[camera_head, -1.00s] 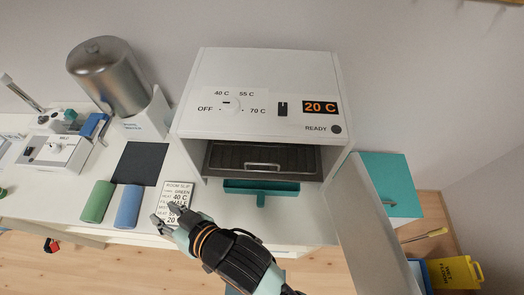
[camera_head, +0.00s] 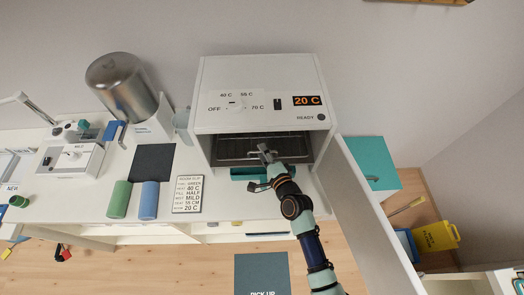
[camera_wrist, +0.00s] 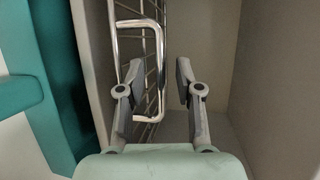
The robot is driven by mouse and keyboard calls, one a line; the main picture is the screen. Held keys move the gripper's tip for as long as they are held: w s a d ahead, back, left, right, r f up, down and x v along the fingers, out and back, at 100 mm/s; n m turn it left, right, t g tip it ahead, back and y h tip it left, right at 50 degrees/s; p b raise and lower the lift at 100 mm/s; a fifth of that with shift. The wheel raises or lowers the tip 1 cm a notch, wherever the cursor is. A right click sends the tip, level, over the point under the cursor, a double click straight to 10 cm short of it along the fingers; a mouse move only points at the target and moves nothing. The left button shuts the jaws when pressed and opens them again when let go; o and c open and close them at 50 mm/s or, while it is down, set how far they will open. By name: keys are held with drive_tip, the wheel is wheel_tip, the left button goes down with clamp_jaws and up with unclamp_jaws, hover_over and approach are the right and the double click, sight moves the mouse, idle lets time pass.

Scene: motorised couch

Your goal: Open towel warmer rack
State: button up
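The towel warmer (camera_head: 260,85) is a white cabinet with its front door (camera_head: 360,200) swung open to the right. Its display reads 20 C. Inside sits the dark wire rack (camera_head: 232,146), partly hidden by my arm. In the wrist view the rack (camera_wrist: 152,35) shows on edge, with a chrome loop handle (camera_wrist: 140,24) at its front. My gripper (camera_head: 264,153) is at the cabinet opening. In the wrist view my gripper (camera_wrist: 160,78) has its fingers apart, with part of the handle showing between them. I cannot tell whether they touch it.
A teal tray-like part (camera_head: 243,174) sits just below the rack front. Green (camera_head: 121,199) and blue (camera_head: 149,200) rolls and a printed card (camera_head: 188,194) lie on the counter at left. The open door bounds the space right of my arm.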

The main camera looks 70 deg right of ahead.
drive_tip(key=shift+w+d+f, duration=0.1)
drive_tip(key=shift+w+d, duration=0.3)
drive_tip(key=shift+w, duration=0.05)
clamp_jaws()
drive_tip(key=shift+a, duration=0.15)
